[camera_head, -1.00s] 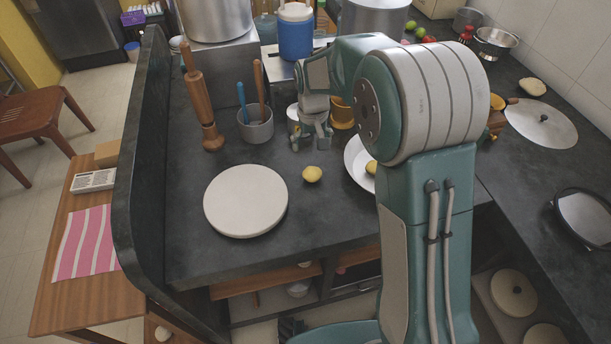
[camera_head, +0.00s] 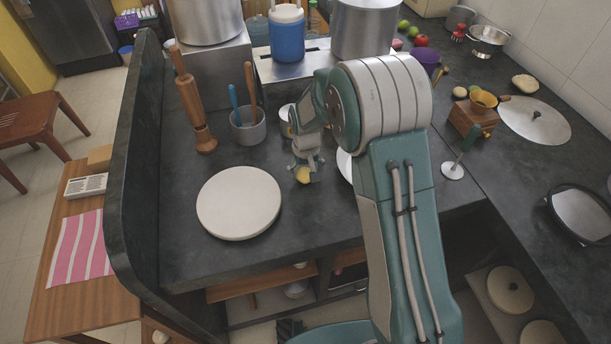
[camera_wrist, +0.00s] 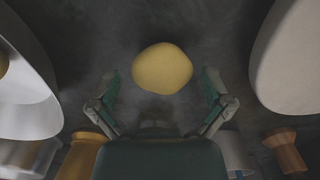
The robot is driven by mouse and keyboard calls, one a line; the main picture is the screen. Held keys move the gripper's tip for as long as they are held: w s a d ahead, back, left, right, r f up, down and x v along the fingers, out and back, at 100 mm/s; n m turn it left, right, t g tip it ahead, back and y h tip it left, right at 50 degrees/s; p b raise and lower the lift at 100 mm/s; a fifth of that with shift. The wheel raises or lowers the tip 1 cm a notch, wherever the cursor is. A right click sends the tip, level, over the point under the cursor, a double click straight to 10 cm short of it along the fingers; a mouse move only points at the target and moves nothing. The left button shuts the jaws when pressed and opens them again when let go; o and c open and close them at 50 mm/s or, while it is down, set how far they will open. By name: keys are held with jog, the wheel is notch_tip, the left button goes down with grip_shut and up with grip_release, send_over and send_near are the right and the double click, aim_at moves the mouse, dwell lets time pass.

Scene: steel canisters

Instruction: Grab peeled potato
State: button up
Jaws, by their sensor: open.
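The peeled potato (camera_head: 303,175) is small and yellow and lies on the dark counter, right of the round white board (camera_head: 239,202). In the wrist view the potato (camera_wrist: 162,69) sits just ahead of and between the fingertips, with a gap on each side. My gripper (camera_head: 305,172) points down over it and hides part of it in the head view. In the wrist view my gripper (camera_wrist: 162,88) is open and empty.
A white plate (camera_head: 344,166) is partly hidden behind my arm. A grey cup (camera_head: 248,127) with utensils and a wooden rolling pin (camera_head: 193,100) stand behind the board. A wooden block (camera_head: 473,119) stands to the right.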

jog(key=shift+a, duration=0.15)
grip_shut()
